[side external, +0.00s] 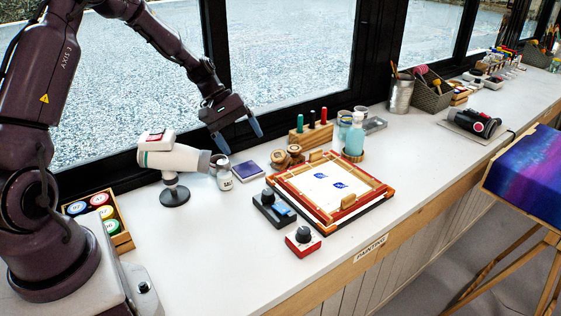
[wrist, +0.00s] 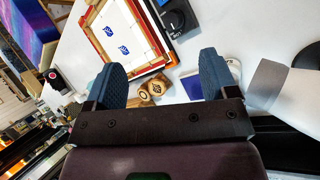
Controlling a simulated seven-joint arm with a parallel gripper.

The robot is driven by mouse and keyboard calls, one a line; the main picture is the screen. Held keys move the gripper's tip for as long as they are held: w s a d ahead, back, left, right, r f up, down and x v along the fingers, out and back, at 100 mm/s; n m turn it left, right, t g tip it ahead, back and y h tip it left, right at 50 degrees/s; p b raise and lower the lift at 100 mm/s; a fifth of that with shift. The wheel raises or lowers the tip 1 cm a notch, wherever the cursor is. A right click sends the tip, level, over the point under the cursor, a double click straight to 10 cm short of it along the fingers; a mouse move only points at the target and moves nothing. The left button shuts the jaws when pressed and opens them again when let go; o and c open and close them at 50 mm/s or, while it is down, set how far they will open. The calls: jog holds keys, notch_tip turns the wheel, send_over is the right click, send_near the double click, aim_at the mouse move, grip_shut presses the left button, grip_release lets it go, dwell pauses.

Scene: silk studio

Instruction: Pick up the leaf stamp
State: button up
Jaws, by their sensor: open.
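Several small round wooden stamps (side external: 285,157) stand close together behind the wooden frame, in the side external view. They also show in the wrist view (wrist: 152,90), between my fingers and nearer the left one. One carries a dark mark on its top; I cannot tell which is the leaf stamp. My gripper (side external: 240,139) is open and empty, raised above the counter to the left of the stamps. In the wrist view my gripper (wrist: 164,76) has its fingers wide apart, with nothing between the tips.
A blue-topped pad (side external: 247,171), a white jar (side external: 225,181) and a white heat tool on a stand (side external: 172,158) lie left of the stamps. The printing frame (side external: 364,203) is in front. A rack of coloured handles (side external: 311,130) and bottles (side external: 354,136) are behind right.

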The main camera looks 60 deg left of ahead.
aim_at(277, 155)
jog(key=w+a+f+n+t+h, duration=0.1)
jog(key=w+a+f+n+t, duration=0.3)
jog(key=w+a+n+t, duration=0.45)
jog(key=shift+g, duration=0.85)
jog(key=f, duration=0.1)
jog(key=w+f, duration=0.1)
jog(key=f, duration=0.2)
jog(key=shift+w+a+f, duration=0.4)
jog(key=shift+f, duration=0.6)
jog(key=x, duration=0.5)
jog(key=shift+f, duration=0.4)
jog(key=c, duration=1)
jog(key=shift+c, duration=0.4)
jog(key=shift+r, duration=0.15)
